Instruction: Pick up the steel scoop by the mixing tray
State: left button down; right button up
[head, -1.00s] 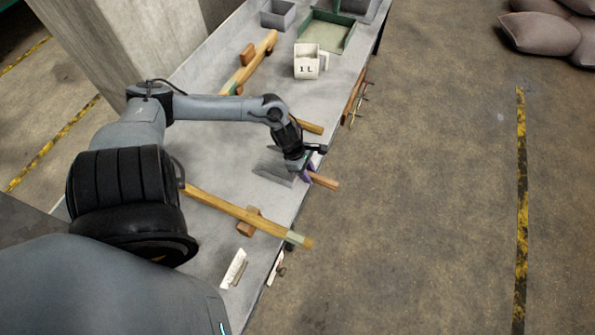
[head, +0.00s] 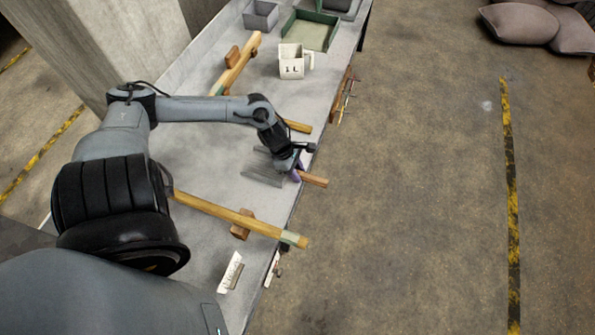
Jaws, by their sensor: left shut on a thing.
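The steel scoop has a grey metal pan (head: 263,172) and a wooden handle (head: 315,180) that points right past the bench's edge. My left gripper (head: 297,171) is shut on the scoop near where handle and pan meet. The gripper and wrist hide that joint, and purple shows beside the fingers. Whether the pan touches the bench I cannot tell. A green-rimmed tray (head: 290,27) stands at the far end of the bench. My right gripper is not in view.
A white jug (head: 291,68) marked 1 L stands before the green tray, with a grey bin (head: 260,15) behind. A long wooden bar (head: 225,211) on a block crosses the near bench; another wooden bar (head: 240,63) lies farther off.

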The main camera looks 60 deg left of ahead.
pick_arm(q)
notch_tip(320, 180, up, 3)
jog(key=shift+w+f+p, duration=0.1)
jog(key=shift+p, duration=0.25)
jog(key=w+d+r, duration=0.4)
jog(key=d+r, duration=0.3)
jog(key=d, duration=0.4)
jog(key=shift+r, duration=0.15)
jog(key=shift+w, duration=0.1)
dwell(1.2)
jog(key=c, duration=1.5)
grip_release()
grip_shut()
